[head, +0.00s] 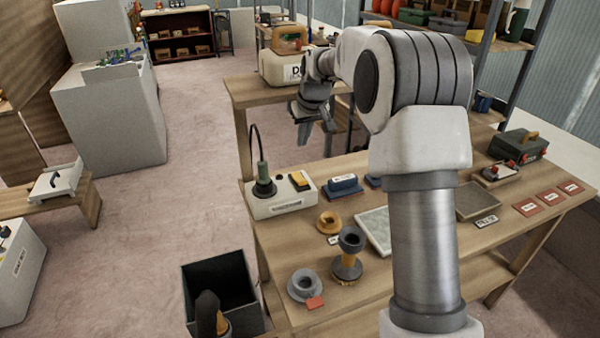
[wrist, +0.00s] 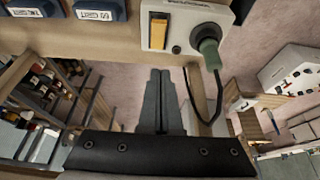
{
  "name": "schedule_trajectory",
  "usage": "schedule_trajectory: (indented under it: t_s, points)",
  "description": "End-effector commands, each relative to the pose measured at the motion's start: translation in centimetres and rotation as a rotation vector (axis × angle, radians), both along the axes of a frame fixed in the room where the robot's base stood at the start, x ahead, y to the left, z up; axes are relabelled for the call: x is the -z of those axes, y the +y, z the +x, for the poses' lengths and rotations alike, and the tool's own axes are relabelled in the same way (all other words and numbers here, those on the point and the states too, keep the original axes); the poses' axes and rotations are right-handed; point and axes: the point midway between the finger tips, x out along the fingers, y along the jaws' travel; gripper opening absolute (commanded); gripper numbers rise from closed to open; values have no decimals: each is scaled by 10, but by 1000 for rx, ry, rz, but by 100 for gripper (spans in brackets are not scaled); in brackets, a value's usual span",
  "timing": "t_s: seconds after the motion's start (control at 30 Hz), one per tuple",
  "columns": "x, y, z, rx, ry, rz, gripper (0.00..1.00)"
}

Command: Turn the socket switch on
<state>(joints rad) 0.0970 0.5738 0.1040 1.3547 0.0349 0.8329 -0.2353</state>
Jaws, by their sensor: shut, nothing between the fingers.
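The socket is a white box (head: 270,208) at the left end of the workbench, with a label on its front. An orange rocker switch (head: 299,181) sits on its top right, beside a green plug (head: 263,186) with a black cable. In the wrist view the orange switch (wrist: 159,31) shows at the top, with the green plug (wrist: 208,50) to its right. My gripper (head: 304,138) is shut and empty, above and beyond the socket in the head view. Its fingertips (wrist: 160,72) point toward the switch side of the box and are apart from it. I cannot tell which way the switch is tipped.
Blue-handled sanding blocks (head: 344,185) stand right of the socket on the workbench (head: 322,259). A yellow ring (head: 329,222) and a grey ring (head: 304,286) lie in front. A dark open bin (head: 205,275) stands by the bench. The air above the socket is clear.

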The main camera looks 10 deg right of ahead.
Motion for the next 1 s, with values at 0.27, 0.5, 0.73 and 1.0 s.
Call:
schedule_trajectory:
  t_s: [0.27,0.5,0.73,1.0]
  points:
    - [1,0,0,0,0,0,0]
    - [25,2,9,-1,4,0,0]
    - [71,6,27,0,4,0,0]
    - [113,6,28,0,3,0,0]
